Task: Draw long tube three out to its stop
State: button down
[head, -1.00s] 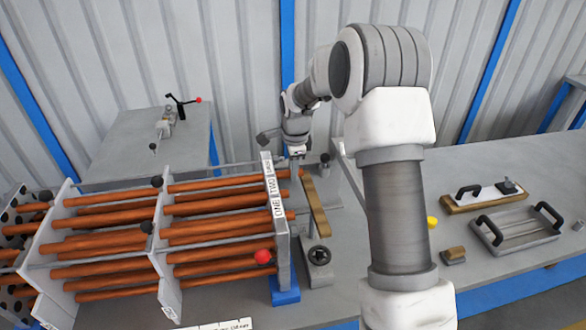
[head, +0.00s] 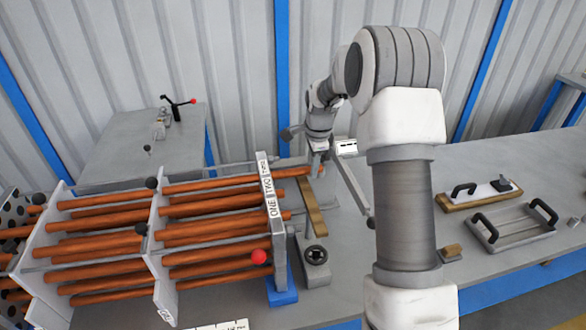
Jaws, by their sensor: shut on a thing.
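My gripper (head: 318,167) is at the back of the tube frame, to the right of the end plate (head: 273,215) marked ONE, TWO and a third label too small to read clearly. It is shut on the end of the rear copper-coloured tube (head: 294,172), which I take as long tube three. This tube sticks out of the plate to the right, farther than the other tube ends. The fingers and the grip itself are small and partly hidden by the wrist.
A wooden bar (head: 312,208) and a fixture with a black handwheel (head: 315,255) stand just right of the plate. A red ball (head: 259,257) is at the frame's front. Handled fixtures (head: 512,226) lie on the right bench.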

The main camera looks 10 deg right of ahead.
jog(key=shift+d, duration=1.6)
jog(key=shift+r, duration=0.1)
jog(key=c, duration=0.6)
grip_release()
jog(key=shift+d, duration=0.1)
jog(key=shift+c, duration=0.2)
jog(key=s+r, duration=0.3)
jog(key=r, duration=1.4)
jog(key=shift+s, duration=0.2)
jog(key=shift+s+a, duration=0.1)
jog(key=shift+a, duration=0.1)
